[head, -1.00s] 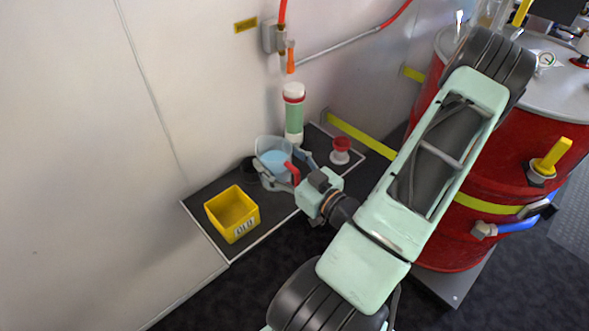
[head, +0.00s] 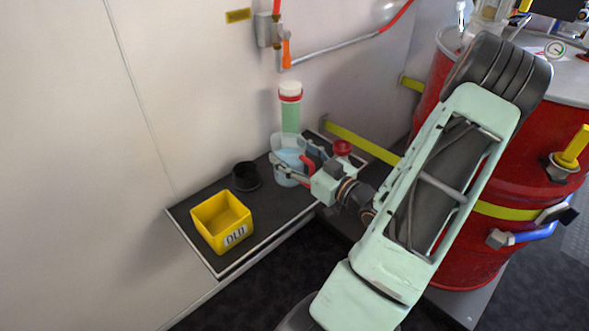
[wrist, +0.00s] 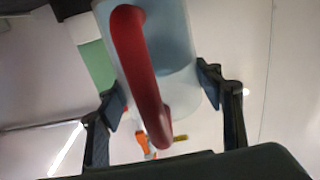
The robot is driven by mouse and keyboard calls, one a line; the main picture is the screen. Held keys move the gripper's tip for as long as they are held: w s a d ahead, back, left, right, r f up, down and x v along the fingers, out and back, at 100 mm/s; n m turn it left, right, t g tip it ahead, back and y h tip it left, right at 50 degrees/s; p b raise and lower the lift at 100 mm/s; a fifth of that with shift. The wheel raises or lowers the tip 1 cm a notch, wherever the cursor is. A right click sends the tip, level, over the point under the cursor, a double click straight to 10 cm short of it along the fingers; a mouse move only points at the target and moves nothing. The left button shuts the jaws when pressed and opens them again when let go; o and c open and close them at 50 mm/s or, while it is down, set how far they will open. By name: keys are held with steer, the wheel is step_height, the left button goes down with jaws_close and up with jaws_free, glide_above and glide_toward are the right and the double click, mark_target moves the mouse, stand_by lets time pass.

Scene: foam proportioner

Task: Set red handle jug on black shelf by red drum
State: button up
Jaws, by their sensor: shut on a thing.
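The red handle jug (head: 287,150) is clear and pale blue, and my gripper (head: 298,166) is shut on its body. It is upright over the back part of the black shelf (head: 208,254), in front of the green and white cylinder. I cannot tell whether its base touches the shelf. In the wrist view the fingers (wrist: 162,95) press the jug (wrist: 177,45) from both sides, with its red handle (wrist: 140,70) between them, towards the camera. The red drum (head: 447,265) stands at the right, partly behind my arm.
A yellow box (head: 222,220) and a black cup (head: 245,177) stand on the shelf's left part. The green and white cylinder (head: 290,115) and a small red-topped item (head: 342,149) are close to the jug. A pipe with an orange handle (head: 286,53) hangs above.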

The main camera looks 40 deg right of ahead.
mark_target(302, 169)
steer(key=shift+w+d+f, duration=0.3)
steer(key=shift+d+f, duration=0.3)
steer(key=shift+f, duration=0.25)
steer(key=shift+w+d+f+b, duration=0.15)
steer(key=shift+f+b, duration=0.25)
steer(key=shift+f, duration=0.45)
steer(key=shift+s+d+f+b, duration=0.1)
steer(key=shift+f+b, duration=0.3)
steer(key=shift+f, duration=0.45)
steer(key=shift+f, duration=0.1)
steer(key=o, duration=1.6)
steer(key=shift+f, duration=0.1)
steer(key=shift+r, duration=0.2)
steer(key=s, duration=0.4)
steer(key=s+p, duration=0.1)
steer(key=s, duration=0.3)
steer(key=s+d+p, duration=0.1)
steer(key=s, duration=0.3)
steer(key=shift+w+p, duration=0.1)
steer(key=shift+p, duration=0.2)
